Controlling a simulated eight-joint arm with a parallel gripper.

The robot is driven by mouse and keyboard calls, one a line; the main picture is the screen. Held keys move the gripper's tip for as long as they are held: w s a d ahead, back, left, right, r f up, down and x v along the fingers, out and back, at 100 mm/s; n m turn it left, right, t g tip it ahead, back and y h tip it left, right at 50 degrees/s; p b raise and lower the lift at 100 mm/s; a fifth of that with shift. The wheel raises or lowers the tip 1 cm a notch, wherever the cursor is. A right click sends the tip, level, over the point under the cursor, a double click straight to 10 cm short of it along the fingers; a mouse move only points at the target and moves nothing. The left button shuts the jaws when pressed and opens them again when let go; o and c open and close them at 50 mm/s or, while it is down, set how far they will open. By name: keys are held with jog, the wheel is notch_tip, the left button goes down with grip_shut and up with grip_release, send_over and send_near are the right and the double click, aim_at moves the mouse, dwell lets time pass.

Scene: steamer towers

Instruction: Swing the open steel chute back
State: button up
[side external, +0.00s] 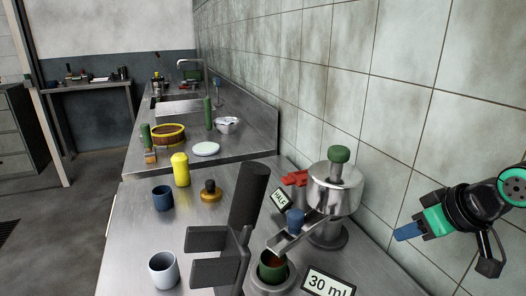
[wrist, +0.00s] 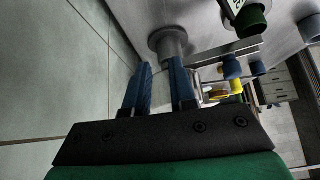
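The steel chute (side external: 295,236) slopes from the steel tower (side external: 335,190) down to the front left, its end over a green cup (side external: 272,268). A blue knob (side external: 295,217) stands beside the chute. The tower has a green knob on top. In the wrist view the chute (wrist: 228,53) shows right of the fingers, with the green cup (wrist: 252,20) beyond it. My gripper (side external: 397,234) is right of the tower, near the tiled wall, apart from the chute. Its blue fingers (wrist: 160,68) are apart, with nothing between them.
A sign "30 ml" (side external: 328,284) and a "HALF" sign (side external: 280,200) stand near the tower. A red part (side external: 295,178) is behind it. A dark cylinder on a bracket (side external: 248,195) stands in front. Cups (side external: 163,270) and a yellow bottle (side external: 181,170) are at left. The tiled wall is close.

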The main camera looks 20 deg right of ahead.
jog(key=o, duration=0.4)
jog(key=shift+w+a+r, duration=0.2)
jog(key=shift+w+r, duration=0.1)
jog(key=shift+c, duration=0.2)
jog(key=shift+o, duration=1.4)
jog(key=w+a+r+g, duration=0.3)
jog(key=w, duration=0.3)
jog(key=shift+w+a+r, duration=0.15)
jog(key=shift+a+r, duration=0.15)
jog(key=shift+a, duration=0.1)
jog(key=n+g, duration=0.1)
jog(key=g, duration=0.3)
send_over(297, 212)
jog(key=shift+s+d+f, duration=0.1)
jog(key=shift+d+f, duration=0.05)
jog(key=shift+f, duration=0.4)
jog(key=shift+s+d+f, duration=0.1)
jog(key=shift+f, duration=0.4)
jog(key=shift+w+a+f, duration=0.2)
jog(key=shift+a+f, duration=0.15)
jog(key=shift+f, duration=2.8)
grip_shut()
